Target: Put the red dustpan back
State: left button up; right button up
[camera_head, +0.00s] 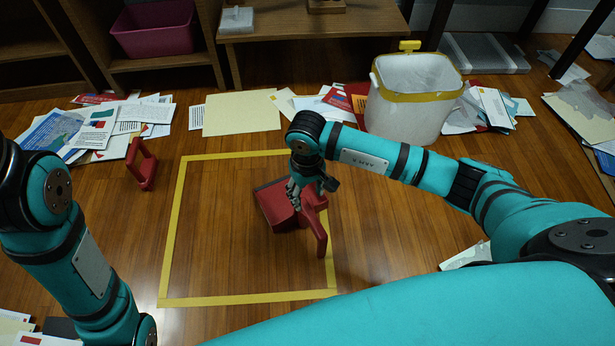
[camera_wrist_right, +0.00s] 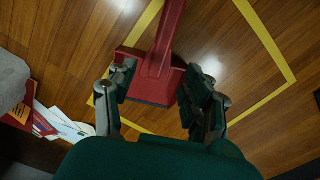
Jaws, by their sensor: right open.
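The red dustpan (camera_head: 277,207) lies on the wood floor at the right side of a yellow tape square (camera_head: 172,230). Its handle (camera_head: 318,232) reaches across the right tape line. My right gripper (camera_head: 304,190) is over the dustpan, pointing down. In the right wrist view its open fingers (camera_wrist_right: 160,85) are on either side of the dustpan (camera_wrist_right: 150,92) where the handle (camera_wrist_right: 168,30) joins the pan. Whether the fingers touch it cannot be told. My left arm shows at the left, but its gripper is outside the view.
A second red, handled object (camera_head: 143,165) stands left of the square. A white bin (camera_head: 408,115) with a yellow rim stands at the back right. Papers (camera_head: 95,128) are scattered along the back. A pink box (camera_head: 153,30) sits on a shelf. The square's left part is bare floor.

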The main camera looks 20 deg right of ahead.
jog(key=shift+r+p, duration=0.65)
jog(key=shift+r, duration=1.35)
